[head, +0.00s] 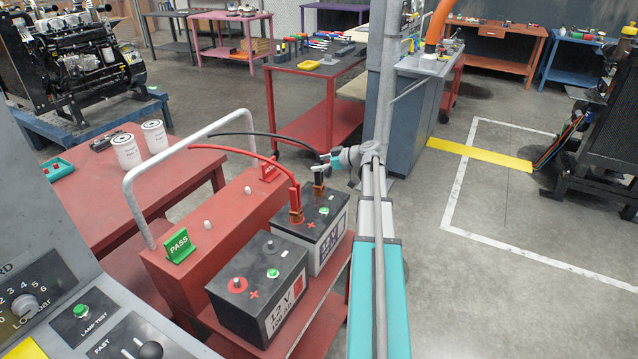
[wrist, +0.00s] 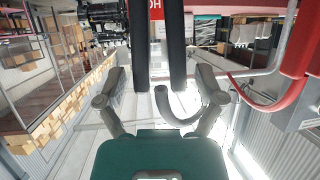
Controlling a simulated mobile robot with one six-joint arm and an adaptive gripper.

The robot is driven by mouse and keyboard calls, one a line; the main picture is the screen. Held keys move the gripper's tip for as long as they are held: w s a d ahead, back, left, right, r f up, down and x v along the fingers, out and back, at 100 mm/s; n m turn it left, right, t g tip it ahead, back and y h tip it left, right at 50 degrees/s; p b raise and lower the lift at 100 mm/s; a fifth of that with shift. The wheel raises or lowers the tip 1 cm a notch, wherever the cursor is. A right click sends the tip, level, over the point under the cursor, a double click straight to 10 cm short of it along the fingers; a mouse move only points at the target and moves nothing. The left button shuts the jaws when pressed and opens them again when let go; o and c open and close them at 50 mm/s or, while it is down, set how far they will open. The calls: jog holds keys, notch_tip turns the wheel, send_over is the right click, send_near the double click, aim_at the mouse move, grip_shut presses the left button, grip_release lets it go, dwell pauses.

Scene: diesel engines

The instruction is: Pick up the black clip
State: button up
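The black clip (head: 319,179) stands upright on a terminal of the far battery (head: 326,232) in the head view, with its black cable (head: 250,135) arching left. In the wrist view its two long dark handles (wrist: 177,45) run side by side from the top edge to the middle. A grey-looking curved cable end shows below them. My gripper (head: 328,165) is at the top of the clip in the head view. In the wrist view my gripper (wrist: 161,82) is open, with one finger on each side of the handles and visible gaps. The clip's jaws are hidden in the wrist view.
A red clip (head: 295,207) with a red cable (head: 235,152) stands just left on the same battery. A second battery (head: 258,285) is nearer. A red box with a grey handle rail (head: 133,195) and a green PASS sign (head: 178,246) stands left.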

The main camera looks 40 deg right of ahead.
grip_shut()
jog(key=shift+r, duration=0.2)
dwell(0.3)
notch_tip(320, 180, up, 2)
jog(key=p, duration=0.2)
jog(key=shift+r+p, duration=0.1)
jog(key=shift+p, duration=0.25)
jog(key=s+a+r+p, duration=0.2)
jog(key=s+r+p, duration=0.8)
jog(key=s, duration=0.4)
jog(key=shift+r, duration=0.2)
jog(key=shift+d, duration=0.1)
